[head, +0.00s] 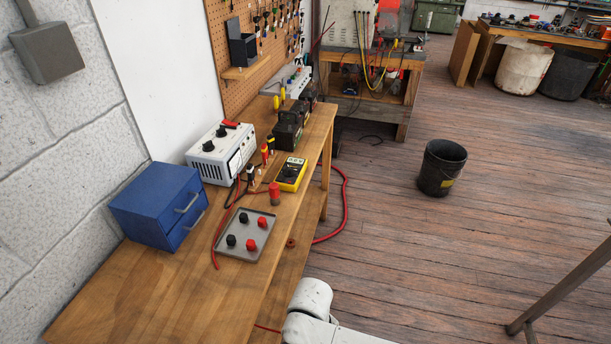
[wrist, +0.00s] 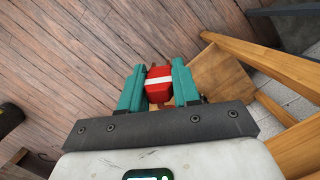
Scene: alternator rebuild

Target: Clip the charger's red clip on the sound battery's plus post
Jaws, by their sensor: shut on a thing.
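My gripper (wrist: 158,88) has teal fingers shut on a red clip (wrist: 158,76) with a white band, seen in the wrist view. Its dark tip points away from me, over the wooden floor. The gripper is out of the head view. The white charger (head: 212,158) with dark knobs stands on the bench by the wall. Dark batteries (head: 286,136) stand behind it, toward the bench's far end. I cannot tell which is the sound one, and their posts are too small to make out. The batteries do not show clearly in the wrist view.
On the wooden bench (head: 130,292) are a blue drawer box (head: 150,205), a grey tray (head: 230,250) with red and black knobs, a yellow meter (head: 292,172) and a red cylinder (head: 274,190). A red cable (head: 345,205) hangs off the edge. A black bucket (head: 440,168) stands on open floor.

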